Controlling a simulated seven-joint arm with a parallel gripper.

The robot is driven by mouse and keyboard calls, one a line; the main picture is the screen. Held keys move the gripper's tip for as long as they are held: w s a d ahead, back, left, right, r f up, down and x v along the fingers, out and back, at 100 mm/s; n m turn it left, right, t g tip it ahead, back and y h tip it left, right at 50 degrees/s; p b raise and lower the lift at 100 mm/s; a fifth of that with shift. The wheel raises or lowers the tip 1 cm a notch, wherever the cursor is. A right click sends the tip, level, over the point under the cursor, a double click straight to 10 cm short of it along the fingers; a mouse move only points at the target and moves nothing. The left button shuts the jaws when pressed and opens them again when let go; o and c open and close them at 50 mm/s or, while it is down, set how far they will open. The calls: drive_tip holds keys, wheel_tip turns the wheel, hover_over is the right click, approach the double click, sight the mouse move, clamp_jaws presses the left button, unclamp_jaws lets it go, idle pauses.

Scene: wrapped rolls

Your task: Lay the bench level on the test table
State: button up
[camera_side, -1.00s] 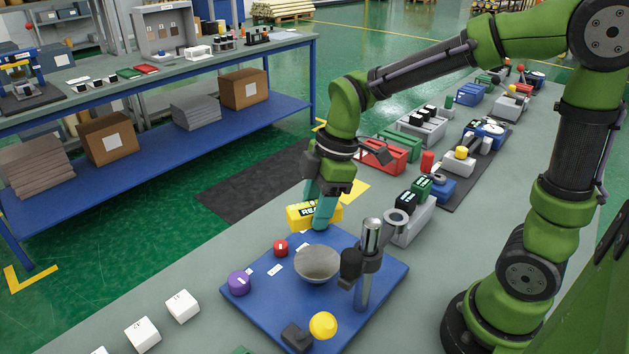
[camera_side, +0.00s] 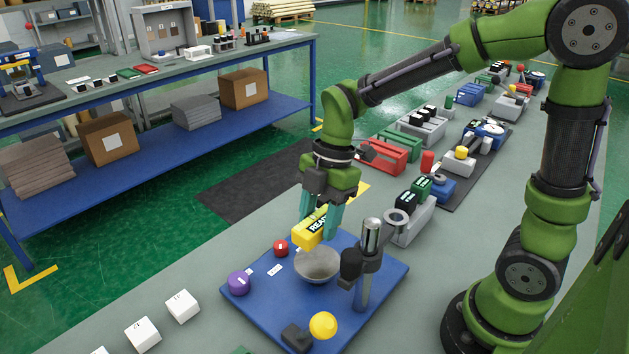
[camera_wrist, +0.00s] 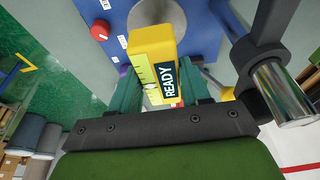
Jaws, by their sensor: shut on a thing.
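The bench level is a yellow block (camera_side: 308,234) with a dark READY label and a yellow-green vial strip, which shows in the wrist view (camera_wrist: 152,48). My gripper (camera_side: 318,230) is shut on it, with teal fingers on either side; it also shows in the wrist view (camera_wrist: 165,95). The level is held above the back edge of a round grey dish-like top (camera_side: 318,266) on a blue board (camera_side: 250,300); I take this for the test table. In the side view the level overlaps the top's far rim. I cannot tell the exact gap.
A post with a metal cylinder (camera_side: 371,236) and dark clamp stands right of the round top. A red knob (camera_side: 281,248), purple knob (camera_side: 239,283) and yellow ball (camera_side: 323,325) are on the board. White cubes (camera_side: 183,306) lie at front left.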

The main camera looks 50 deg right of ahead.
hover_over(315, 262)
drive_tip(key=shift+d+f, duration=0.25)
drive_tip(key=shift+f, duration=0.8)
drive_tip(key=shift+d+f, duration=0.2)
drive_tip(key=shift+f, duration=0.85)
drive_tip(key=shift+f, duration=1.4)
drive_tip(key=o, duration=1.2)
drive_tip(key=v, duration=1.7)
